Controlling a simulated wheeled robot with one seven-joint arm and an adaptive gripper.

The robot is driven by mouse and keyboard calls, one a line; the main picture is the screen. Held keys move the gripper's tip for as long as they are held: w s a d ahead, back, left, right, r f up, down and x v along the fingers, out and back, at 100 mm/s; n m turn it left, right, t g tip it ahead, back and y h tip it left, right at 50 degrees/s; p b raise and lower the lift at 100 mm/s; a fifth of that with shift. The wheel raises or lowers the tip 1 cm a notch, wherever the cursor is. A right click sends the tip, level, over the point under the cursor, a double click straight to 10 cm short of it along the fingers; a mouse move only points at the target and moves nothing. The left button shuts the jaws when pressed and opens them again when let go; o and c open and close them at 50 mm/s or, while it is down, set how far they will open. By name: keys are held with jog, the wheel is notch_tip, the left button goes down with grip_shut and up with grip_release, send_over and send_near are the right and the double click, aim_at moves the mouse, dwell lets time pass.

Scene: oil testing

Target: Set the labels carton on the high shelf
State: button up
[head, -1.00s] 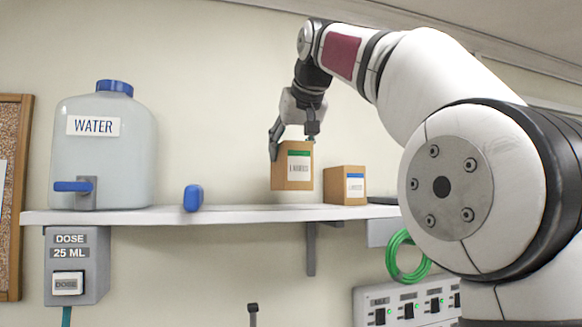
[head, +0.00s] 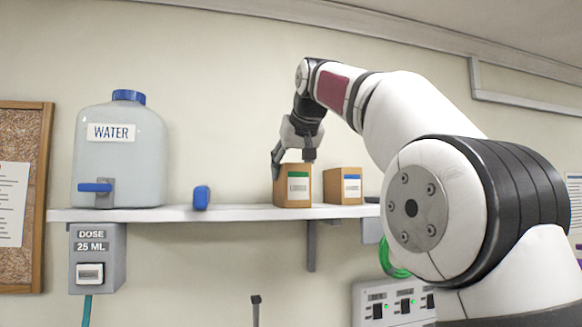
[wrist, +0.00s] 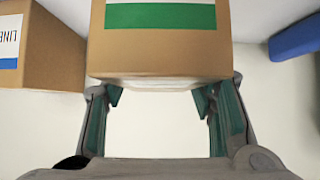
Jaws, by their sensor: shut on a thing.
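The labels carton (head: 292,187), brown with a green-banded white label, is upright at the high shelf (head: 240,213), left of a blue-banded carton. Its base appears to meet the shelf top, but I cannot tell whether it rests fully. My gripper (head: 293,162) comes from above and is shut on the carton's upper part. In the wrist view the carton (wrist: 160,50) fills the top middle, with the fingers (wrist: 163,98) at its near end; their contact is partly hidden.
The blue-banded carton (head: 343,186) stands close on the right, with a narrow gap; it also shows in the wrist view (wrist: 45,50). A blue object (head: 201,198) and a water tank (head: 120,155) stand to the left. A dose box (head: 97,258) hangs below the shelf.

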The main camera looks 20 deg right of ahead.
jog(key=o, duration=1.3)
jog(key=shift+r, duration=0.1)
jog(key=shift+s+r, duration=0.2)
jog(key=shift+r, duration=0.05)
jog(key=b+v, duration=0.1)
jog(key=v, duration=1)
jog(key=shift+s+r, duration=0.1)
jog(key=shift+s, duration=0.1)
